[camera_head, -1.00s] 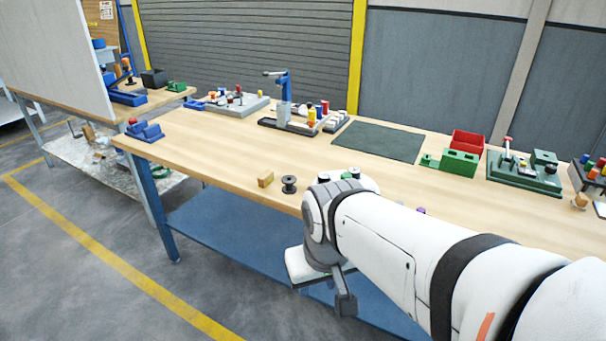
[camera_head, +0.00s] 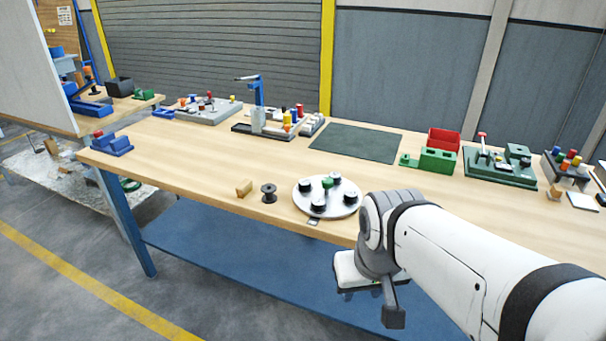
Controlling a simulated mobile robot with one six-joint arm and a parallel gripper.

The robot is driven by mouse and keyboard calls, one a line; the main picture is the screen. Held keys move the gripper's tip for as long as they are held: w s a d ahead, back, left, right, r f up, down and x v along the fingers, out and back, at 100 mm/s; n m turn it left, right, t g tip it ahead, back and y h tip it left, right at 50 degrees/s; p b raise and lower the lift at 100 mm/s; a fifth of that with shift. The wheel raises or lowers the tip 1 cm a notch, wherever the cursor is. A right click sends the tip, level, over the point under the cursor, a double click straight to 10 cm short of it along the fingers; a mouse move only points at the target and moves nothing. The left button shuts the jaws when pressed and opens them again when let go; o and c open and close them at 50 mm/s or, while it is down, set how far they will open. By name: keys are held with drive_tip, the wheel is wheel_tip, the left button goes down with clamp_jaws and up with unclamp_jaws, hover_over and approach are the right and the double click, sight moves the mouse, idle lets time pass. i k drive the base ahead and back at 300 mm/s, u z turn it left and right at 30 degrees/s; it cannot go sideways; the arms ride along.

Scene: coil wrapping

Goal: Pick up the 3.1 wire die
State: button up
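A round pale plate (camera_head: 325,211) lies near the front edge of the workbench. Several black round pieces (camera_head: 318,203) stand on it around a green knob (camera_head: 327,183). They may be wire dies, but no size mark is legible, so I cannot tell which is the 3.1 die. My gripper (camera_head: 393,316) points down beyond the front edge of the bench, to the right of and nearer than the plate. It is apart from the black pieces. Its fingers are seen edge-on and partly hidden by my wrist, so its opening does not show.
A wooden block (camera_head: 245,188) and a dark spool (camera_head: 269,193) stand left of the plate. A dark green mat (camera_head: 356,142), a green block fixture (camera_head: 437,160) and a red bin (camera_head: 444,140) lie farther back. The bench top (camera_head: 205,160) is clear at centre left.

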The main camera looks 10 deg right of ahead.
sight(318, 205)
drive_tip(key=u, duration=0.05)
drive_tip(key=i, duration=1)
drive_tip(key=z, duration=1.25)
drive_tip(key=k, duration=1.1)
drive_tip(key=u, duration=0.6)
drive_tip(key=i, duration=1)
drive_tip(key=u, duration=0.05)
